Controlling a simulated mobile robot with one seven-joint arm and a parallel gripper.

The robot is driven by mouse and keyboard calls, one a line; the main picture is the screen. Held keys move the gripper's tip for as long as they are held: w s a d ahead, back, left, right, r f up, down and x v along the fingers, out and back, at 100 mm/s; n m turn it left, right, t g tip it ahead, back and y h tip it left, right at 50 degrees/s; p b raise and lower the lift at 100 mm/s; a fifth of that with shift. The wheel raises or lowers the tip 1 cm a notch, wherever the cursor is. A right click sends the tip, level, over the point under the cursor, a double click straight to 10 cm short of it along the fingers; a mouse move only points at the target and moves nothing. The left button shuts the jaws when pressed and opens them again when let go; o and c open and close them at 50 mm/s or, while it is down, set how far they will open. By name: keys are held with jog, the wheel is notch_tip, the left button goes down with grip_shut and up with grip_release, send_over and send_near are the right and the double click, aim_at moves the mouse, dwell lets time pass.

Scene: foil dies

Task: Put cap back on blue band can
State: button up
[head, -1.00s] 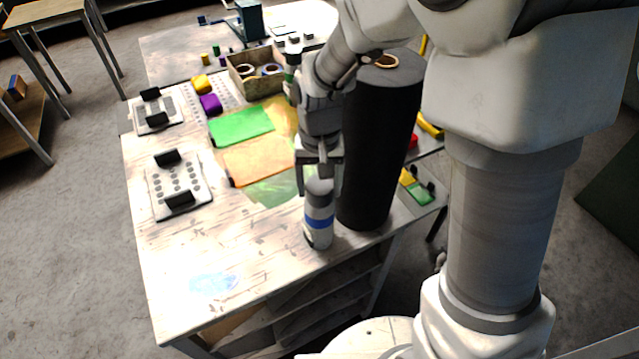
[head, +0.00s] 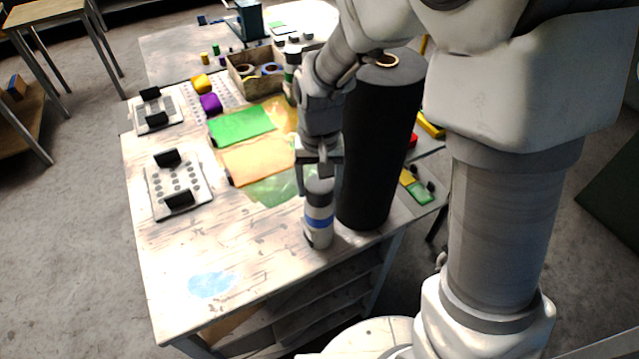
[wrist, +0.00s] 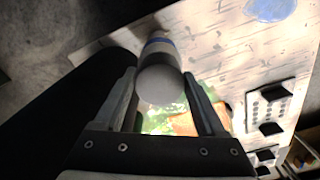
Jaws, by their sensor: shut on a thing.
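The blue band can (head: 319,238) stands upright near the table's front right edge, pale with a blue band round it. Its grey cap (head: 319,187) is at the can's top, in line with it; I cannot tell whether it is fully seated. My gripper (head: 319,172) points down from above and is shut on the cap. In the wrist view, the round grey cap (wrist: 160,87) lies between the two fingers and hides most of the can. The blue band (wrist: 159,42) shows just beyond it.
A tall black cylinder (head: 375,150) stands close to the right of the can. Green and orange sheets (head: 262,160) lie behind, and a dotted plate with black blocks (head: 178,187) lies at left. The table's front left is clear apart from a flat blue patch (head: 212,285).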

jog(key=shift+f, duration=0.1)
dwell(0.7)
jog(key=o, duration=1.2)
jog(key=shift+o, duration=0.2)
jog(key=shift+r+p, duration=2.65)
jog(key=shift+r, duration=0.9)
grip_shut()
